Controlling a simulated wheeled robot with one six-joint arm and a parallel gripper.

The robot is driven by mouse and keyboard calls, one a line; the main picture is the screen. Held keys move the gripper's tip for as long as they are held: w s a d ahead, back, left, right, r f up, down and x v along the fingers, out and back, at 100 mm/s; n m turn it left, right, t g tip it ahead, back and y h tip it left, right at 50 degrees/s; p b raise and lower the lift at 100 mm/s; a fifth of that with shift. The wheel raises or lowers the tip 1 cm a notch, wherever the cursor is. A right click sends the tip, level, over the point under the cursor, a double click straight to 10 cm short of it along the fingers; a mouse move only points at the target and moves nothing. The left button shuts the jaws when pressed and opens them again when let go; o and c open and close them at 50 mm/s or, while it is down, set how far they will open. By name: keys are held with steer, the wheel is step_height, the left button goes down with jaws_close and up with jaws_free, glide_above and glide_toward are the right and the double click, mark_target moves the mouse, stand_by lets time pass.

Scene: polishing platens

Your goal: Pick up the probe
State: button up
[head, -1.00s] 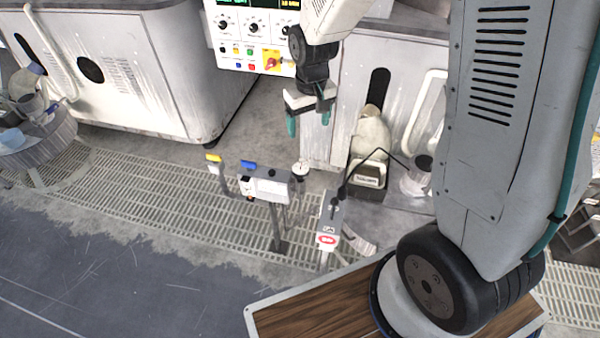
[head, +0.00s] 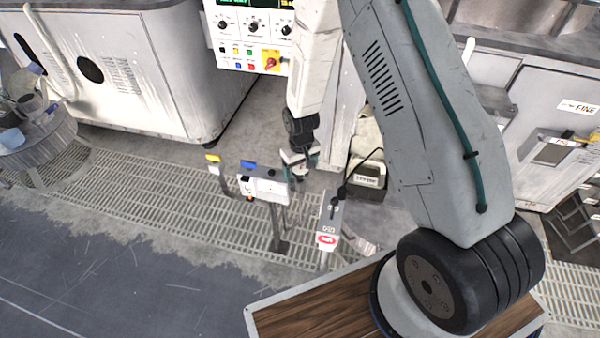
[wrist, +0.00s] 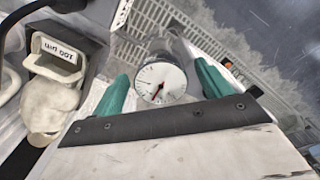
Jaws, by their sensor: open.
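A round white dial gauge (wrist: 160,84) with a red needle, which looks like the probe, faces up in the wrist view. My gripper (wrist: 163,76) is open, with one teal finger on each side of the gauge. A gap shows between the gauge and each finger, and I cannot tell whether the fingertips reach down to its depth. In the head view my gripper (head: 301,170) hangs over the right end of the grey rack (head: 263,188) and hides the gauge.
A grey post (head: 328,232) with a black cabled piece (head: 335,208) stands close to the right of my gripper. A labelled tub (head: 368,175) is behind. Floor grating lies below; open floor is at left.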

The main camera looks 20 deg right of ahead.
steer(key=shift+f, duration=0.9)
steer(key=c, duration=1.1)
steer(key=shift+r, duration=0.15)
